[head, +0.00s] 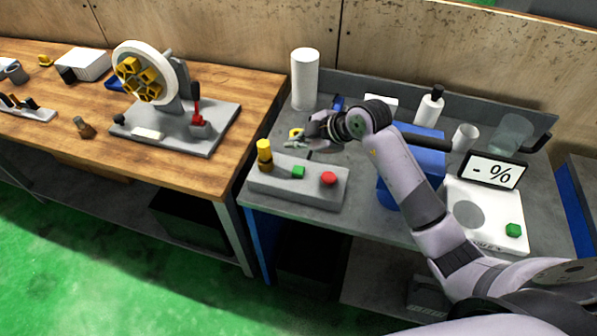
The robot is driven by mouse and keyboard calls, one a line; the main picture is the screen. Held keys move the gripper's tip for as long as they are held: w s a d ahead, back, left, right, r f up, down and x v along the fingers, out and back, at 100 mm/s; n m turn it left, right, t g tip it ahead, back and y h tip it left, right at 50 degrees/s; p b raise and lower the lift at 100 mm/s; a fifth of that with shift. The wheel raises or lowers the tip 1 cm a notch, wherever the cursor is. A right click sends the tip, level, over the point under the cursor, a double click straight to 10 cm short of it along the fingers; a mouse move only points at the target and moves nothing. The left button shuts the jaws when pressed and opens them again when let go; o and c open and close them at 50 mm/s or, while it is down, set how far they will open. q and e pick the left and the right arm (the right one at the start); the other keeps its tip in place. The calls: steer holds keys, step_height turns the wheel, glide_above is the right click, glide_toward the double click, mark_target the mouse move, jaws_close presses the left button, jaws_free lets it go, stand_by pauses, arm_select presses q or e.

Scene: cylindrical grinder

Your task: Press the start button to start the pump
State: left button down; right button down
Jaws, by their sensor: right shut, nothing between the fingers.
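A grey control box (273,187) lies near the front left of the grey bench. On its top are a yellow-and-black cylinder (264,154) at the left, a green button (299,171) in the middle and a red button (329,179) at the right. My right gripper (290,144) is shut and empty. It shows behind and above the box, near the green button and apart from it. Its fingertips are small in the picture. My left gripper is not in view. No label on the buttons can be read.
A blue container (425,164) stands right of the box, below my right arm. A white roll (305,80), a bottle (429,106), and a white scale (486,228) with a display (492,171) and a green button (513,230) are also on the bench. A wooden table (150,172) adjoins at left.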

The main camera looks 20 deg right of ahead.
steer(key=b, duration=0.5)
glide_above(297, 172)
step_height(297, 172, down, 5)
steer(key=shift+f, duration=1.05)
steer(key=shift+f, duration=0.15)
steer(key=shift+f, duration=0.3)
steer(key=shift+f, duration=0.65)
stand_by(0.7)
steer(key=shift+r, duration=0.1)
steer(key=shift+r+p, duration=0.9)
steer(key=shift+r, duration=0.05)
